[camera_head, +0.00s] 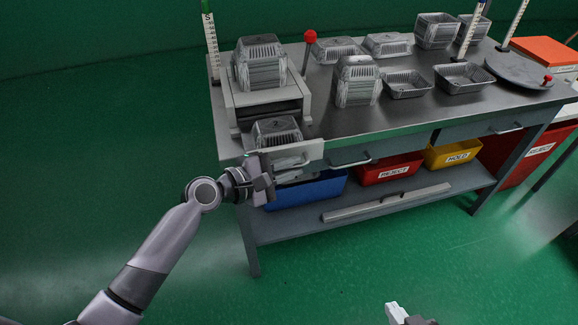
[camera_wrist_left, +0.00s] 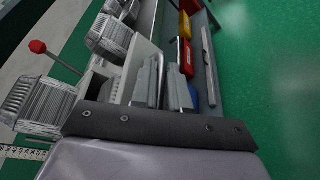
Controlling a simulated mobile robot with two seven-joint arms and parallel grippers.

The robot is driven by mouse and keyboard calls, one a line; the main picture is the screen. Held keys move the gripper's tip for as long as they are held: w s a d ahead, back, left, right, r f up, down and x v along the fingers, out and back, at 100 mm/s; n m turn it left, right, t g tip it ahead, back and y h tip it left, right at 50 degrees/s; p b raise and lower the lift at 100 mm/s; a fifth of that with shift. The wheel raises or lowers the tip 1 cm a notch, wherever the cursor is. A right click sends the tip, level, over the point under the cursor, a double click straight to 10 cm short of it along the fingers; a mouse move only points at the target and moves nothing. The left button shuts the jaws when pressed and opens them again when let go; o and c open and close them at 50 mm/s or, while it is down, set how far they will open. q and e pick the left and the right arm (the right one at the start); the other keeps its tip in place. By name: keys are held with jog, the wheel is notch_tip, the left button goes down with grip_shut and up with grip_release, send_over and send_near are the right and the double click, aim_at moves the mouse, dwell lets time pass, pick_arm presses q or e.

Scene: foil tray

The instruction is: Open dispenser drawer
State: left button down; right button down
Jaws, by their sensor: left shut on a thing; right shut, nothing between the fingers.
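The dispenser (camera_head: 297,108) is a grey box at the left end of the bench, with a stack of foil trays (camera_head: 259,64) on top. Its drawer (camera_head: 312,150) stands out from the front, open, with foil trays (camera_head: 276,131) in it. My left gripper (camera_head: 266,180) is at the drawer's front and shut on the drawer handle (camera_head: 290,163). In the left wrist view my left gripper (camera_wrist_left: 165,85) reaches the drawer front, and its fingers partly hide the handle. My right gripper (camera_head: 398,315) is at the bottom edge, shut and empty, clear of the bench.
More foil trays (camera_head: 357,82) stand on the metal bench (camera_head: 420,115). A red-knobbed lever (camera_head: 310,38) rises beside the dispenser. Blue (camera_head: 310,190), red (camera_head: 388,172) and yellow (camera_head: 453,158) bins sit below the bench. The green floor in front is clear.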

pick_arm(q)
jog(key=c, duration=1.5)
grip_release()
jog(key=shift+v, duration=3.65)
jog(key=s+a+f+m+y, duration=0.3)
jog(key=s+a+f+m, duration=0.1)
jog(key=s+f+m, duration=0.1)
jog(key=s+a+f+m+y, duration=0.3)
jog(key=s+a+f+m, duration=0.1)
jog(key=s+f+m, duration=0.2)
jog(key=s+a+f+m+t+y, duration=0.1)
jog(key=s+a+f+m+y, duration=0.3)
jog(key=s, duration=0.4)
notch_tip(320, 180, down, 3)
jog(key=shift+s+a+r+m+p, duration=0.15)
jog(key=shift+m+p, duration=0.15)
jog(key=shift+m, duration=0.5)
